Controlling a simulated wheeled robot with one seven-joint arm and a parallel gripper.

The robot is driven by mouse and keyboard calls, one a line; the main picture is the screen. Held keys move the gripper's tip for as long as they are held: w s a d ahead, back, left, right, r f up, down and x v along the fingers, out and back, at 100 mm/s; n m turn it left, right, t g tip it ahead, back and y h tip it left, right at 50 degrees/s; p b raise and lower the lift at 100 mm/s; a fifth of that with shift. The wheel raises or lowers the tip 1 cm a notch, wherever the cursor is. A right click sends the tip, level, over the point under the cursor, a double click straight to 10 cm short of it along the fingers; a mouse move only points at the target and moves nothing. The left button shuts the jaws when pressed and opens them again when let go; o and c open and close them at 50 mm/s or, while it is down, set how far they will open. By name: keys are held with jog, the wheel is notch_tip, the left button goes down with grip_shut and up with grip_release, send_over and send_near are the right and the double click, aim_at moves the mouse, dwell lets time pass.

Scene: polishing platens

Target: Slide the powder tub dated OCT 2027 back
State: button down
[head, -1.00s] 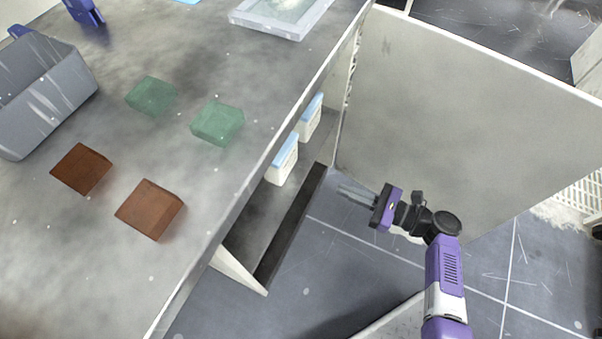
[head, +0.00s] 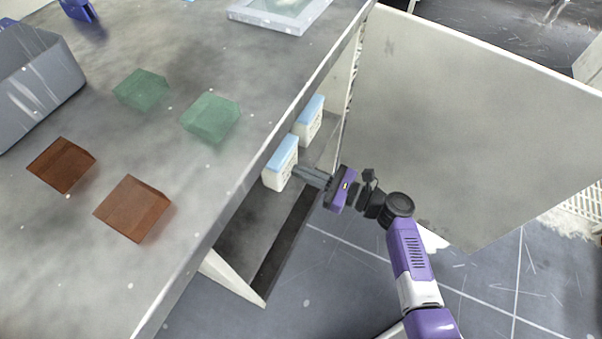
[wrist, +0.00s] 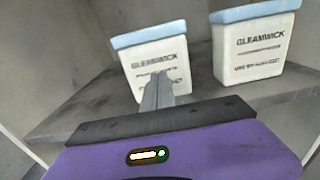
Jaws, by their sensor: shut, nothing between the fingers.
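Two white powder tubs with pale blue lids stand on a shelf under the worktop. The nearer tub (head: 279,168) is the left tub (wrist: 150,56) in the wrist view. The farther tub (head: 308,124) is the right tub (wrist: 250,48) there. Both labels read GLEAMWICK; the use-by dates are too small to read, and the fingers partly cover the left tub's label. My gripper (head: 296,170) is shut and empty, its fingers (wrist: 158,76) pointing at the nearer tub's front. I cannot tell whether they touch it.
The shelf (head: 255,238) has a dark front edge and bare room at its near end. The worktop (head: 190,180) overhangs the tubs. A large pale panel (head: 460,110) stands to the right of the shelf opening. Green and brown blocks and a grey bin (head: 40,90) are on top.

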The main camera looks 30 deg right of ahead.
jog(key=shift+w+a, duration=0.15)
jog(key=shift+w, duration=0.05)
jog(key=b+x, duration=0.3)
jog(key=x, duration=1.1)
jog(key=shift+w+a+f, duration=0.15)
jog(key=shift+a+f, duration=0.05)
jog(key=shift+w+a+r, duration=0.15)
jog(key=shift+w+a, duration=0.15)
jog(key=shift+w, duration=0.15)
jog(key=shift+s+d, duration=0.1)
jog(key=shift+s, duration=0.05)
jog(key=shift+s+d, duration=0.2)
jog(key=shift+s, duration=0.05)
jog(key=p+v, duration=0.3)
jog(key=v, duration=1)
